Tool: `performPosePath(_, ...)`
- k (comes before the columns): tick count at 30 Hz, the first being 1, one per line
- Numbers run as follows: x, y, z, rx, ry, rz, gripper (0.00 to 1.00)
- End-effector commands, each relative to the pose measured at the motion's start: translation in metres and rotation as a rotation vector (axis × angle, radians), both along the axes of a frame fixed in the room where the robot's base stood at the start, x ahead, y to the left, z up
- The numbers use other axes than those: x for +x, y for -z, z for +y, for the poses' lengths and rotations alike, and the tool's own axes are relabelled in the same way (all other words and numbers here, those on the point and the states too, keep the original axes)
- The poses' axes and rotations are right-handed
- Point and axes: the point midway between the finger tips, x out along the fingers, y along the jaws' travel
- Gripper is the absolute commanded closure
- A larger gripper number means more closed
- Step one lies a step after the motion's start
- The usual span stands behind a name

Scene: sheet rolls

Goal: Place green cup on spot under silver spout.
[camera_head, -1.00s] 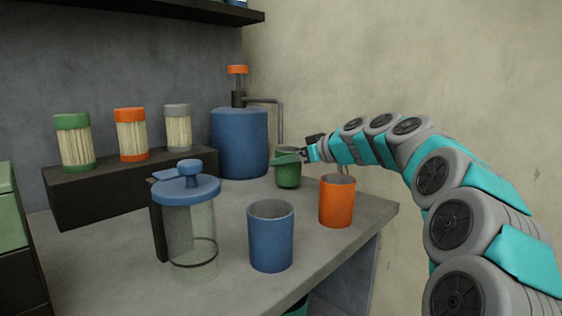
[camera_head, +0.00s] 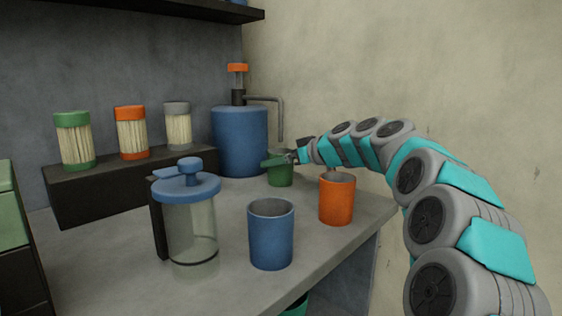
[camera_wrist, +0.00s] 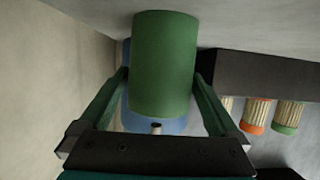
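The green cup (camera_head: 282,175) stands upright at the back right of the counter, beside the blue tank (camera_head: 238,143). The silver spout (camera_head: 281,120) bends down from the tank's top, and its open end shows straight above the cup in the head view. My gripper (camera_head: 277,160) reaches in from the right with its green fingers at the cup. In the wrist view the fingers press both sides of the green cup (camera_wrist: 164,60), with the blue tank (camera_wrist: 155,122) behind it. The spot under the cup is hidden. I cannot tell whether the cup's base touches the counter.
An orange cup (camera_head: 337,199) and a blue cup (camera_head: 271,235) stand in front, near the counter's right edge. A clear jar with a blue lid (camera_head: 190,215) stands to their left. Several canisters stand on a dark ledge (camera_head: 105,192) at the back left.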

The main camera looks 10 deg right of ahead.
Motion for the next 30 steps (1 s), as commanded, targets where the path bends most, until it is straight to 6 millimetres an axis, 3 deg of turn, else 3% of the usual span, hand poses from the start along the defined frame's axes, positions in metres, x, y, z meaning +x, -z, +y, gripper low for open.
performPosePath(11, -0.001, -0.005, -0.001, 0.001, 0.000, 0.001, 0.00)
performPosePath(24, -0.066, -0.033, -0.048, -0.001, 0.002, -0.004, 0.00)
performPosePath(30, -0.085, -0.041, -0.062, 0.001, 0.000, 0.001, 0.00)
